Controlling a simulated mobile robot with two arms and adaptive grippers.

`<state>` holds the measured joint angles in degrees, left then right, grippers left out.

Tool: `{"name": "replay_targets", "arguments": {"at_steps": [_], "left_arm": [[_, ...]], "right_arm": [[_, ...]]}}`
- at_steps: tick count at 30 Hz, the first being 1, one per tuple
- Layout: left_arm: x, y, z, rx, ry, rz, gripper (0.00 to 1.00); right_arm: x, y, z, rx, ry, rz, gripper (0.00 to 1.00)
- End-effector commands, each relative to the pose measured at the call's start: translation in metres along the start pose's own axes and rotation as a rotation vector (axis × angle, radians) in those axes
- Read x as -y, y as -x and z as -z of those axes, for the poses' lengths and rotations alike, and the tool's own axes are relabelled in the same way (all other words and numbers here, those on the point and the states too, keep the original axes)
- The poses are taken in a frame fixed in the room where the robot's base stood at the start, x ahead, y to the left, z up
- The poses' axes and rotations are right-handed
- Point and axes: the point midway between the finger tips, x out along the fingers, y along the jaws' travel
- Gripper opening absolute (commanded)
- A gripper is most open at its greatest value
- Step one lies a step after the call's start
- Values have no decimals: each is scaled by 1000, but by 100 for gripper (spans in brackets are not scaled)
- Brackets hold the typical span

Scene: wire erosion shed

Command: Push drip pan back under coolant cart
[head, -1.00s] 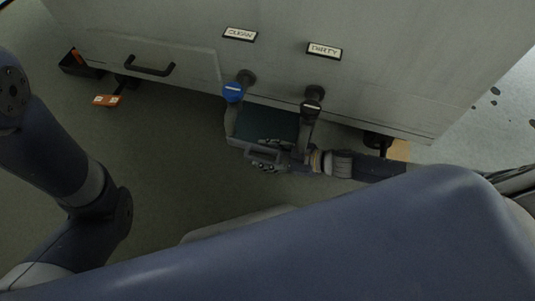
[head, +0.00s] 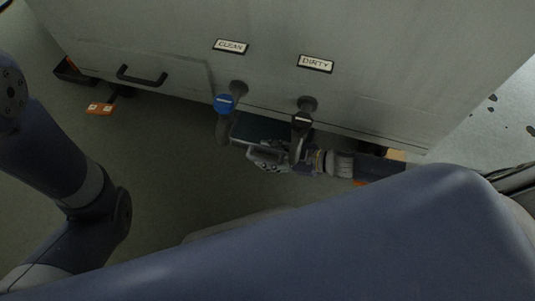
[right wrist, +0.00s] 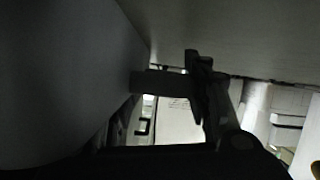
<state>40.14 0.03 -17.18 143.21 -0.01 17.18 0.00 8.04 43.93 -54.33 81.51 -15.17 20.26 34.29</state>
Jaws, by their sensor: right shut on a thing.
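The coolant cart (head: 280,85) is a large grey cabinet with CLEAN and DIRTY labels. A blue-capped valve (head: 225,103) and a black valve (head: 302,121) stick out low on its front. The drip pan (head: 258,127), dark green inside, lies on the floor below the valves, its far part hidden under the cart. My right gripper (head: 268,157) is shut on the pan's near edge, at its handle. The right wrist view is dark and shows the gripper fingers (right wrist: 195,90) close up. My left arm comes in at the left; its gripper is out of view.
A black bar handle (head: 142,75) is on the cart front. The floor (head: 150,170) before the cart is clear. Dark spots mark the floor at right.

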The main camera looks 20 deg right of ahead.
Motion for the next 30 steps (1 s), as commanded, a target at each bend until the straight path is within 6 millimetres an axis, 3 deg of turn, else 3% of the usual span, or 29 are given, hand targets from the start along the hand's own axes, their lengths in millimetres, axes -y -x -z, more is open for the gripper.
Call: {"name": "replay_targets", "arguments": {"at_steps": [7,8,10,22,30], "left_arm": [[0,0,0,0,0,0,0],[0,0,0,0,0,0,0],[0,0,0,0,0,0,0],[1,1,0,3,1,5,0],[0,0,0,1,1,2,0]], "right_arm": [[-2,1,-2,5,-5,-4,0],[-2,1,-2,5,-5,-4,52],[-1,1,-2,5,-4,-4,67],[0,3,-1,2,-1,-1,69],[0,44,-3,6,-3,-1,69]]}}
